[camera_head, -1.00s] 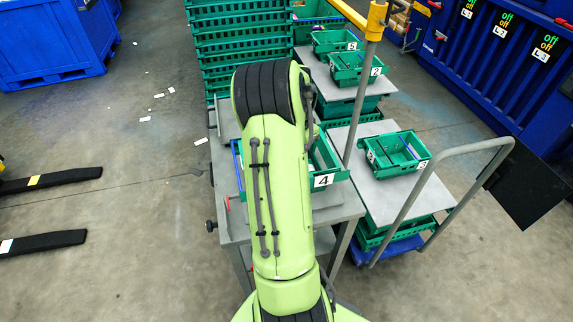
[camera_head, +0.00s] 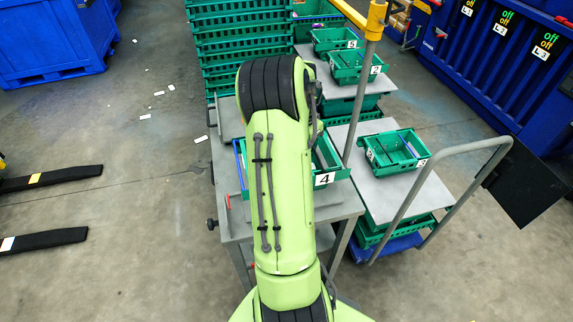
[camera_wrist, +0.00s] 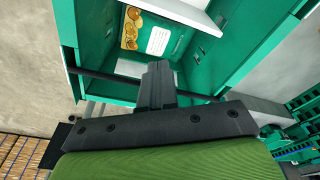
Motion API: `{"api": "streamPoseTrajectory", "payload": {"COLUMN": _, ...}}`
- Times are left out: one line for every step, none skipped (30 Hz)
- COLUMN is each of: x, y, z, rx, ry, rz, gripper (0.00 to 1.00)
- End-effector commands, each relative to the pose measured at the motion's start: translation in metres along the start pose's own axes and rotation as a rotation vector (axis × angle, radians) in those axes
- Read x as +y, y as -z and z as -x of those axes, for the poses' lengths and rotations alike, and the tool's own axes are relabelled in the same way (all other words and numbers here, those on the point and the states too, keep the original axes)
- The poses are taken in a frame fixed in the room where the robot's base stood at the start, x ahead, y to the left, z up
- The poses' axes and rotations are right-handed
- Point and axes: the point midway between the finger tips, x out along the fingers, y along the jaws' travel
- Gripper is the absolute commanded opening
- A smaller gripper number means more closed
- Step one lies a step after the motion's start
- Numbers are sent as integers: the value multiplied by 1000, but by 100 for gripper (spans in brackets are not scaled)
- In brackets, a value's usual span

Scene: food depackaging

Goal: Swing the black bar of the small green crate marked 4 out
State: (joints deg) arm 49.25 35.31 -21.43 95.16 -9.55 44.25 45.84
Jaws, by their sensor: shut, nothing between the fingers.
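The small green crate marked 4 (camera_head: 341,174) sits on a grey table, mostly behind my arm in the head view. In the wrist view its green walls (camera_wrist: 255,50) enclose a green packet (camera_wrist: 180,42) with a food picture and a white label. A thin black bar (camera_wrist: 100,75) crosses the crate's near side in the wrist view. My gripper (camera_wrist: 158,72) is shut and empty, its fingers in front of the middle of that bar. Whether they touch the bar I cannot tell. The head view hides my gripper behind my arm.
Right of the table, a trolley (camera_head: 376,205) carries the green crate marked 3 (camera_head: 400,163). Behind it are crates 2 (camera_head: 345,75) and 5 (camera_head: 325,45) and a yellow-topped post (camera_head: 376,25). Tall stacked green crates (camera_head: 240,50) stand at the back.

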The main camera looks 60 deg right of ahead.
Motion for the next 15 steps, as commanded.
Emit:
{"api": "streamPoseTrajectory", "payload": {"x": 1, "y": 1, "z": 1, "rx": 0, "ry": -1, "rz": -2, "gripper": 0}}
{"api": "streamPoseTrajectory", "payload": {"x": 1, "y": 2, "z": 1, "rx": 0, "ry": -1, "rz": -2, "gripper": 0}}
{"api": "streamPoseTrajectory", "payload": {"x": 2, "y": 3, "z": 2, "rx": 0, "ry": -1, "rz": -2, "gripper": 0}}
{"api": "streamPoseTrajectory", "payload": {"x": 2, "y": 4, "z": 3, "rx": 0, "ry": -1, "rz": -2, "gripper": 0}}
{"api": "streamPoseTrajectory", "payload": {"x": 3, "y": 5, "z": 3, "rx": 0, "ry": -1, "rz": -3, "gripper": 0}}
{"api": "streamPoseTrajectory", "payload": {"x": 4, "y": 6, "z": 4, "rx": 0, "ry": -1, "rz": -3, "gripper": 0}}
{"api": "streamPoseTrajectory", "payload": {"x": 4, "y": 7, "z": 4, "rx": 0, "ry": -1, "rz": -3, "gripper": 0}}
{"api": "streamPoseTrajectory", "payload": {"x": 4, "y": 8, "z": 5, "rx": 0, "ry": -1, "rz": -2, "gripper": 0}}
{"api": "streamPoseTrajectory", "payload": {"x": 4, "y": 8, "z": 5, "rx": 0, "ry": -1, "rz": -2, "gripper": 0}}
{"api": "streamPoseTrajectory", "payload": {"x": 4, "y": 8, "z": 5, "rx": 0, "ry": -1, "rz": -2, "gripper": 0}}
{"api": "streamPoseTrajectory", "payload": {"x": 4, "y": 8, "z": 4, "rx": 0, "ry": -1, "rz": -1, "gripper": 0}}
{"api": "streamPoseTrajectory", "payload": {"x": 4, "y": 8, "z": 4, "rx": 0, "ry": -1, "rz": -1, "gripper": 0}}
{"api": "streamPoseTrajectory", "payload": {"x": 4, "y": 8, "z": 4, "rx": 0, "ry": -1, "rz": -1, "gripper": 0}}
{"api": "streamPoseTrajectory", "payload": {"x": 4, "y": 8, "z": 4, "rx": 0, "ry": 0, "rz": -1, "gripper": 0}}
{"api": "streamPoseTrajectory", "payload": {"x": 4, "y": 8, "z": 4, "rx": 0, "ry": 0, "rz": -1, "gripper": 0}}
